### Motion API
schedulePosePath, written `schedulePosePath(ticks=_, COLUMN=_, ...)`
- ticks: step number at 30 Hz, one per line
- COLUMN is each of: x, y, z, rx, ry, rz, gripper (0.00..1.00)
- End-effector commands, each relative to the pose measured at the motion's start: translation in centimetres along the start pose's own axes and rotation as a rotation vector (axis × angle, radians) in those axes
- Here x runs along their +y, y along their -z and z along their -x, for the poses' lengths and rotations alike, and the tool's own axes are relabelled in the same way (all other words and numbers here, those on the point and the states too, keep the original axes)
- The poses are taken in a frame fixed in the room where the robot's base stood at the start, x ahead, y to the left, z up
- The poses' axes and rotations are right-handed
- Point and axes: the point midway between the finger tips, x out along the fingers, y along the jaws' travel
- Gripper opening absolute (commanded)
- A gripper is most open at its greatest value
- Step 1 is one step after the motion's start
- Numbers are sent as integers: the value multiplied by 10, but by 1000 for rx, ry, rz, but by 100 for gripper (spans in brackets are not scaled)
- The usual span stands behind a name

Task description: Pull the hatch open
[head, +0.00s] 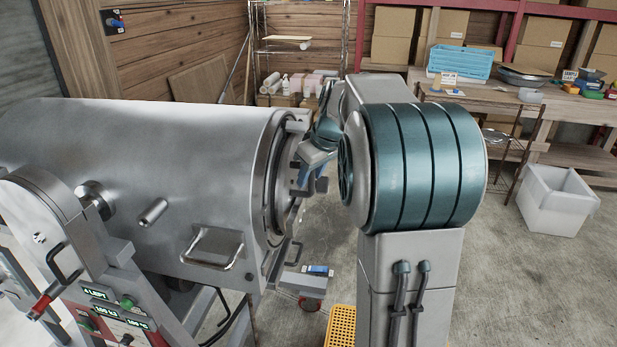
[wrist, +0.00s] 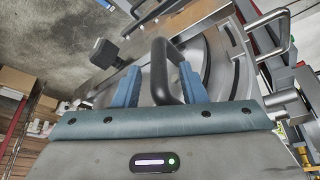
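The hatch (head: 283,185) is the round metal door at the right end of the big steel drum (head: 150,170). It sits against the drum's end and looks shut; my arm hides part of it. In the wrist view the hatch face (wrist: 212,62) fills the upper middle. A dark looped handle (wrist: 160,72) stands out from it. My gripper (wrist: 160,88) has its two blue fingers apart, one on each side of the handle, with a visible gap on the left. In the head view my gripper (head: 305,175) is at the hatch, partly hidden by my arm.
A steel grab bar (head: 212,248) sticks out of the drum's side. A control panel (head: 115,315) stands at the front left. A yellow crate (head: 341,326) is on the floor below my arm. A white bin (head: 557,203) stands at the right, with open floor before it.

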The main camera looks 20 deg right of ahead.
Motion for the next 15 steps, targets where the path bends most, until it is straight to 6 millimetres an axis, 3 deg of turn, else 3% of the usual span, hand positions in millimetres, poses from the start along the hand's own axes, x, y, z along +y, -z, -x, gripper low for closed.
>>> schedulePosePath(ticks=6, x=0, y=0, z=-19, rx=0, ry=1, rz=-1, gripper=38)
schedulePosePath(ticks=15, x=0, y=0, z=-21, rx=1, ry=0, rz=-1, gripper=38)
